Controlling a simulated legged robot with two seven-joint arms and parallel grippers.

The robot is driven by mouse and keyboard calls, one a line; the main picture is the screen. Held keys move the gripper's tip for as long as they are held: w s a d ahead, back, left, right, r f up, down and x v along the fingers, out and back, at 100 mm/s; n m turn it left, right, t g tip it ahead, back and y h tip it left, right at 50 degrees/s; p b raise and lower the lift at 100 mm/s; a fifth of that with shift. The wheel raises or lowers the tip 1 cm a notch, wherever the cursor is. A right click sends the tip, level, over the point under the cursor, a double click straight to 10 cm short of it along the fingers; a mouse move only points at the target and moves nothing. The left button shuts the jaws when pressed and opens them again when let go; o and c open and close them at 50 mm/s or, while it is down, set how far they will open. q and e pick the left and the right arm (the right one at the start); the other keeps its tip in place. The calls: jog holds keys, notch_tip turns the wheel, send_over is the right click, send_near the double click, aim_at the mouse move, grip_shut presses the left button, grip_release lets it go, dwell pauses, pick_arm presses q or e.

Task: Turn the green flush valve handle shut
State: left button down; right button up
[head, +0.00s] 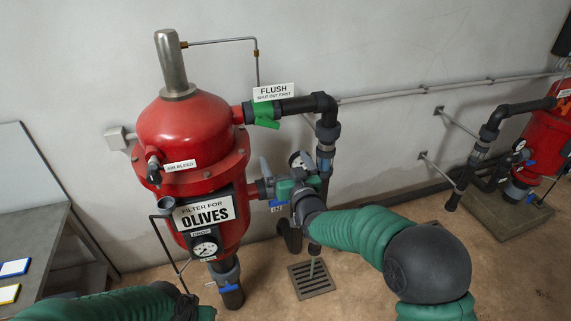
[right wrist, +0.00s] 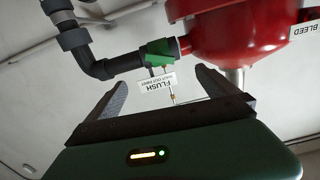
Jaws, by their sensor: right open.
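The green flush valve handle (head: 265,117) sits on the dark pipe leaving the upper right side of the red olives filter (head: 190,130), just below the white FLUSH label (head: 273,92). In the right wrist view the green handle (right wrist: 158,52) is beyond and between the two dark fingers, not touched. My right gripper (head: 282,172) is open and empty, below the handle in the head view; its open fingers also show in the right wrist view (right wrist: 161,80).
A pressure gauge (head: 205,249) is on the filter's front. A dark elbow pipe (head: 323,103) runs down right of the valve. A grey bench (head: 45,235) stands left. A floor drain (head: 312,280) lies below. A second red filter (head: 541,135) stands far right.

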pick_arm(q)
jog(key=s+b+x, duration=0.1)
jog(key=b+x, duration=0.5)
jog(key=shift+s+f+b, duration=0.3)
jog(key=shift+s+f, duration=0.15)
pick_arm(e)
jog(key=v, duration=1.7)
pick_arm(q)
jog(key=shift+w, duration=0.1)
pick_arm(e)
jog(key=shift+a+f, duration=0.15)
